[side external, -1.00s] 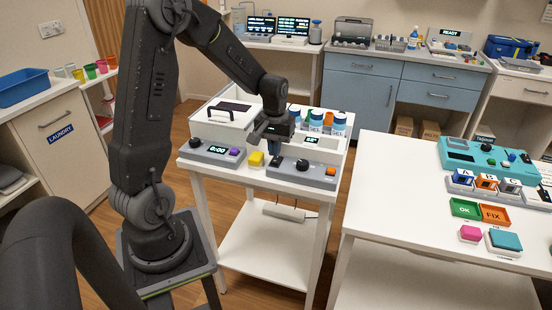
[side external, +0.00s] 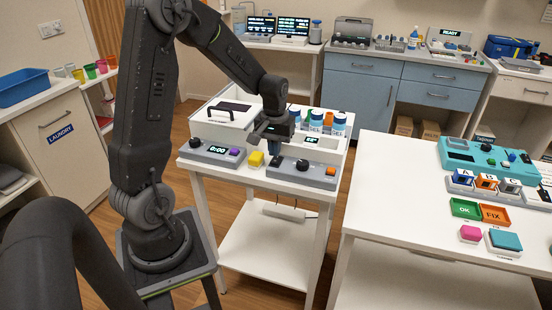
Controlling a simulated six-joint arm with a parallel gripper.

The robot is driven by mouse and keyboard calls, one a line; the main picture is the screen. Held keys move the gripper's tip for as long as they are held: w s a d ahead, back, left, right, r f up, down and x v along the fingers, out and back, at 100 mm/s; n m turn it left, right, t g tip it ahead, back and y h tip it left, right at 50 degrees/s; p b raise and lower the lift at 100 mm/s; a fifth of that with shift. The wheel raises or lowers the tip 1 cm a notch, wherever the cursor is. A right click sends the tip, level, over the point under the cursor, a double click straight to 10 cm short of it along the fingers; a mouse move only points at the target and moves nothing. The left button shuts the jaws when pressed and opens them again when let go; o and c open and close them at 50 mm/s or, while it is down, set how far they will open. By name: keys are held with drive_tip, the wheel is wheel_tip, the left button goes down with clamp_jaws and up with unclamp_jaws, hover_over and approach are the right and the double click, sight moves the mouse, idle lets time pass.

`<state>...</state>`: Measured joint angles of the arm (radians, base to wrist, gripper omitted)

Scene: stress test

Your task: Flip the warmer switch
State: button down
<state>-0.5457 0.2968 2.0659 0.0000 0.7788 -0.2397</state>
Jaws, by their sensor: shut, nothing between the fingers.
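A white warmer unit (side external: 202,131) stands on the small white cart, with several blue-labelled bottles (side external: 339,124) and a small display (side external: 312,140) on its right part. In front of it lies a grey control panel (side external: 321,176) with a black knob (side external: 302,165) and an orange button (side external: 331,171). My gripper (side external: 273,157) is shut and empty. It points down at the left end of this panel, close to its surface. I cannot tell whether the fingertips touch it. No separate switch is clearly visible; the gripper may hide it.
A white table (side external: 385,200) with a teal device (side external: 487,158) and coloured trays stands to the right.

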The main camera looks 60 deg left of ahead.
sight(275, 161)
drive_tip(key=shift+f, duration=1.3)
idle(0.9)
drive_tip(key=shift+r, duration=3.55)
